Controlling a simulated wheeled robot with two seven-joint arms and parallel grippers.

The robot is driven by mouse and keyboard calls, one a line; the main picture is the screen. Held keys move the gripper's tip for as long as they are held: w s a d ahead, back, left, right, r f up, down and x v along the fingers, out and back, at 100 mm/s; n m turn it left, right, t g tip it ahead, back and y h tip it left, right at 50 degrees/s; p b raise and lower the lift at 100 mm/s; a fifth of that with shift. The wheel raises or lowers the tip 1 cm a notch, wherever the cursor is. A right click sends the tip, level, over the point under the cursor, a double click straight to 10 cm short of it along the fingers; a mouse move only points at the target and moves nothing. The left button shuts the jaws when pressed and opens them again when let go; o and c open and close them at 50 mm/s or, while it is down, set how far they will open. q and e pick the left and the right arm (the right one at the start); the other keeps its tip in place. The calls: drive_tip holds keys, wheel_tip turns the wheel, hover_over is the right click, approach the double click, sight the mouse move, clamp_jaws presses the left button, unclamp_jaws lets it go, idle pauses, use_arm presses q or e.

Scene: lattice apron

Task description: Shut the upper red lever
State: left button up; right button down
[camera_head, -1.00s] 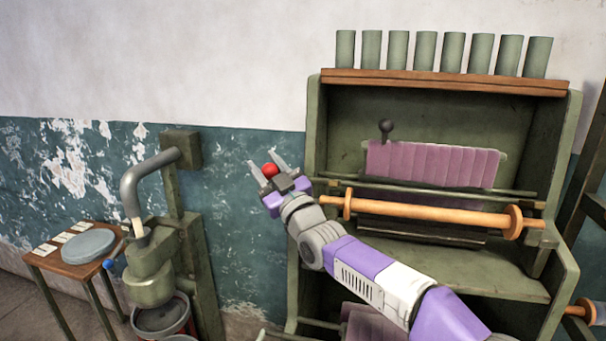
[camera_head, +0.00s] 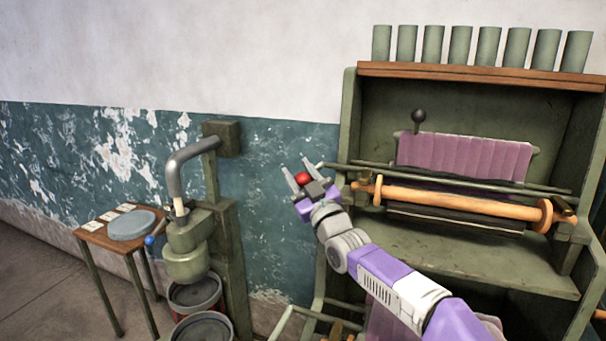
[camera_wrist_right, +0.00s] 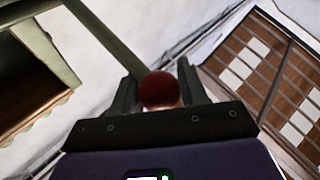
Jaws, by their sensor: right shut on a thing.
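The upper red lever shows only as its round red knob (camera_head: 303,179), just left of the green frame. My right gripper (camera_head: 301,174) is shut on this knob, one finger on each side. In the right wrist view, the dark red knob (camera_wrist_right: 159,91) sits between the two black fingers. The lever's arm is mostly hidden behind my gripper, so I cannot tell its angle. My left gripper is not in view.
The green frame (camera_head: 351,110) holds a wooden roller (camera_head: 460,203), purple cloth (camera_head: 465,157) and a rail. Several green cups (camera_head: 460,45) stand on top. At left are a machine with a grey pipe (camera_head: 175,170), a blue knob (camera_head: 150,240) and a small table (camera_head: 97,236).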

drive_tip(key=shift+w+a+f, duration=0.1)
drive_tip(key=shift+f, duration=0.5)
drive_tip(key=c, duration=0.9)
unclamp_jaws()
drive_tip(key=shift+c, duration=0.2)
drive_tip(key=shift+o, duration=1.4)
drive_tip(key=shift+r, duration=0.1)
drive_tip(key=shift+r, duration=0.1)
drive_tip(key=v, duration=0.7)
drive_tip(key=shift+s+d+b, duration=0.2)
drive_tip(key=shift+s+b, duration=0.05)
drive_tip(key=shift+b, duration=0.2)
